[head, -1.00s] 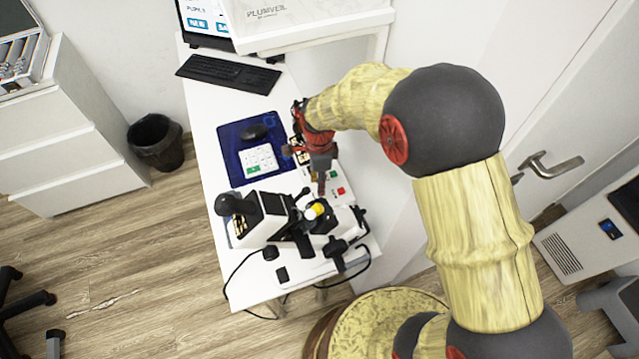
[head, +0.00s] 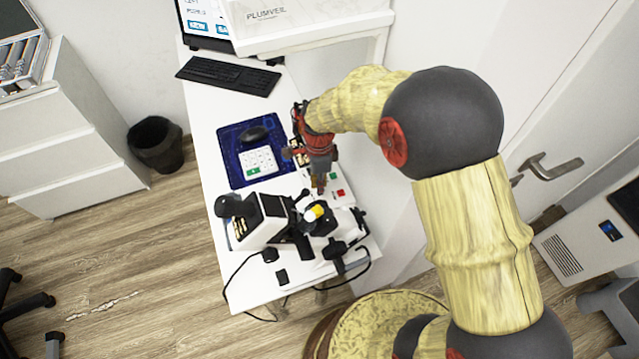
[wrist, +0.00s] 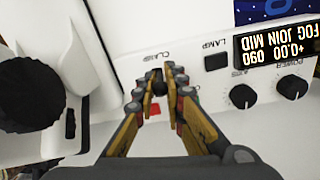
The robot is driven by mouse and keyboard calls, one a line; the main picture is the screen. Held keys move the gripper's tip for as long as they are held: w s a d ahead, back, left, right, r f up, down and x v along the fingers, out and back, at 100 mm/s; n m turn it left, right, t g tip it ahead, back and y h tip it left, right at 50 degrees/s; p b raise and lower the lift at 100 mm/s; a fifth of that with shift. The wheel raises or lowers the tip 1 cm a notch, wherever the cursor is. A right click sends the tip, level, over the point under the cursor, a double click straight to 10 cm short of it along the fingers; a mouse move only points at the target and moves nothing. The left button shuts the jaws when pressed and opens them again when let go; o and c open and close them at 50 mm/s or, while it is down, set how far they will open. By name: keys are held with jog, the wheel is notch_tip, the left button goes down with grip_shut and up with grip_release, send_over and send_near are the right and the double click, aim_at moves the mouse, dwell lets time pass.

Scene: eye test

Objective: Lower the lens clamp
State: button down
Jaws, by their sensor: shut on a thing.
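My gripper (wrist: 160,82) is shut on a small black lever (wrist: 157,88) beside the word CLAMP on a white device panel. The fingertips hide most of the lever, so its tilt cannot be told. In the head view my gripper (head: 319,188) points down at the white panel (head: 348,204) next to the black-and-white lens instrument (head: 265,222). The gripper hides the lever there. A red square (wrist: 182,128) shows between the fingers in the wrist view.
The panel also has a display (wrist: 277,50), two black knobs (wrist: 243,96) and a LAMP button (wrist: 216,62). A large black knob (wrist: 30,95) stands at the left of the wrist view. A blue mat (head: 235,165) and keyboard (head: 228,75) lie farther back.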

jog(key=shift+s+d+f+t+y+b, duration=0.1)
jog(key=shift+s+t+y+b, duration=0.25)
jog(key=shift+t, duration=0.6)
jog(key=shift+s+d+t+y+b, duration=0.15)
jog(key=shift+s+t+b, duration=0.35)
jog(key=shift+t, duration=0.45)
jog(key=shift+w, duration=0.1)
jog(key=c, duration=1.9)
grip_release()
jog(key=shift+o, duration=0.4)
jog(key=a+v, duration=0.1)
jog(key=v, duration=1.1)
jog(key=shift+d, duration=0.45)
